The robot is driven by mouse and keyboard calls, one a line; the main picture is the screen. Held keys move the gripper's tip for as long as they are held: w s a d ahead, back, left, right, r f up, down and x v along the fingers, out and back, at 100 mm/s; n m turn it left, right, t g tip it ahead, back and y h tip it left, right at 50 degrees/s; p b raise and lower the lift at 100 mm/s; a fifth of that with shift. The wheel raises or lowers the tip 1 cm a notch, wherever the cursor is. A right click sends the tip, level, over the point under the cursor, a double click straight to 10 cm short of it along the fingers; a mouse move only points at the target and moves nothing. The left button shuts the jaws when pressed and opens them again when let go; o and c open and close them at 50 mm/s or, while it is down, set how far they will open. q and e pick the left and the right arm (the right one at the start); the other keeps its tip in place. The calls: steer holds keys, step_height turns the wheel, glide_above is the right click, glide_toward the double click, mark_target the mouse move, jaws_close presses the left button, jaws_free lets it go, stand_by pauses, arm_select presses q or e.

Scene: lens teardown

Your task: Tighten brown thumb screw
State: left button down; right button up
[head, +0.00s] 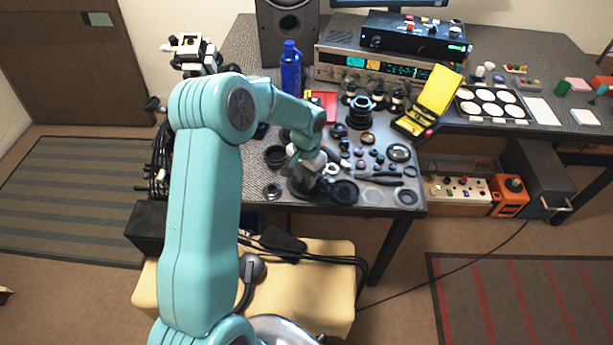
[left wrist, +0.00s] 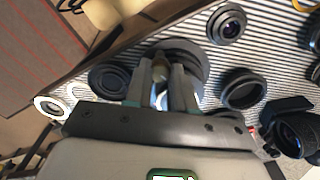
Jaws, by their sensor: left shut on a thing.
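My left gripper (head: 308,172) reaches down over the near left part of the lens table. In the left wrist view its two fingers (left wrist: 161,80) are shut on the brown thumb screw (left wrist: 160,67). The screw stands at a dark round fixture (left wrist: 190,53) that lies under the fingers. In the head view the gripper hides the screw, and the dark fixture (head: 302,189) shows below the gripper. How deep the screw sits is hidden. My right gripper is not in view.
Dark lens rings (left wrist: 243,88) and a ring at the table edge (left wrist: 110,78) lie close to the fingers. A black ring (head: 344,191) is right of the gripper. A blue bottle (head: 290,70) and an open yellow case (head: 438,90) stand farther back.

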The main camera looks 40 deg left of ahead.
arm_select(q)
steer(key=shift+r, duration=0.1)
steer(key=c, duration=0.9)
jaws_free()
steer(key=shift+c, duration=0.2)
step_height(320, 180, up, 16)
steer(key=shift+r+b, duration=0.15)
steer(key=shift+b, duration=0.2)
